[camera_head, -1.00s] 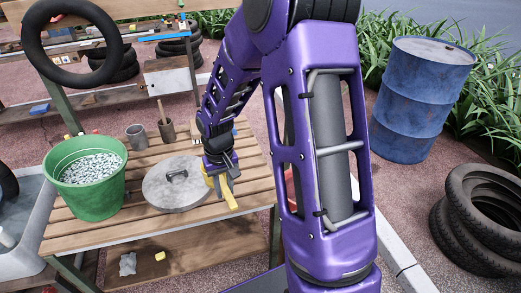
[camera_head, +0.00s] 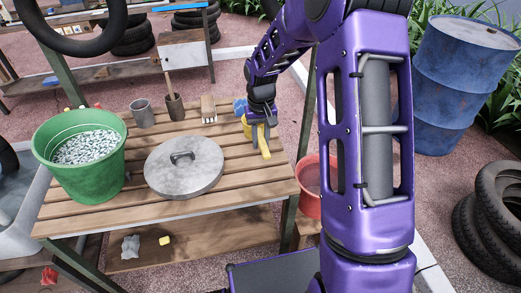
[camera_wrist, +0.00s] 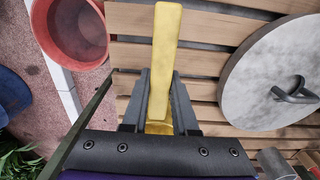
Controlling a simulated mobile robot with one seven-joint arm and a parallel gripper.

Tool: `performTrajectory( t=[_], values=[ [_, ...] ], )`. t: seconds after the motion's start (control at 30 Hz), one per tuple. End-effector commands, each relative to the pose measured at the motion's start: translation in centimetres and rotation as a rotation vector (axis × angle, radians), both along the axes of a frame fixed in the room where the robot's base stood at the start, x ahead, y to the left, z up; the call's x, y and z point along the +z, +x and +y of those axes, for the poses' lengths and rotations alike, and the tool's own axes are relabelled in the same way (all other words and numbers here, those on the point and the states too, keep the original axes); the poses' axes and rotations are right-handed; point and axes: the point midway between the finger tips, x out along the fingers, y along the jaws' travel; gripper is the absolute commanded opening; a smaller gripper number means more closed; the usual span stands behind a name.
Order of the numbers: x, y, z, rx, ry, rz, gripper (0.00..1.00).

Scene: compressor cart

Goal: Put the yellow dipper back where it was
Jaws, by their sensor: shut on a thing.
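My gripper (camera_head: 259,122) is shut on the yellow dipper (camera_head: 264,143) near the right end of the slatted wooden table (camera_head: 112,219). In the wrist view, the dipper's flat yellow handle (camera_wrist: 166,50) sticks out beyond the fingers (camera_wrist: 158,102); its other end is hidden between them and by the gripper body. I cannot tell whether the dipper touches the table. The round grey lid (camera_head: 205,181) with a dark handle lies left of the dipper, apart from it. It shows at the right in the wrist view (camera_wrist: 260,85).
A green bucket (camera_head: 110,172) of small pale pieces stands on the table's left. A grey cup (camera_head: 144,114), a brown pot (camera_head: 174,108), a brush (camera_head: 208,107) and a blue item (camera_head: 240,105) line the back. A red bucket (camera_head: 309,196) stands on the ground right of the table.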

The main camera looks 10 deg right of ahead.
Motion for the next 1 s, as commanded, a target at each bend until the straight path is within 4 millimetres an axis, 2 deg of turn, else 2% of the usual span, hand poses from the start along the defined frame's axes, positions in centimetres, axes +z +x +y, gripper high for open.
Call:
performTrajectory(
  t=[0.3,0.7,0.73,0.87,1.0],
  values=[
    [-3.7,0.0,0.0,0.0,0.0,0.001,0.0],
    [-4.4,0.0,0.0,0.0,0.0,-0.001,0.0],
    [-4.2,0.0,0.0,0.0,0.0,-0.001,0.32],
    [-4.2,0.0,0.0,0.0,0.0,-0.001,0.56],
    [-4.2,0.0,0.0,0.0,0.0,-0.001,0.57]
  ],
)
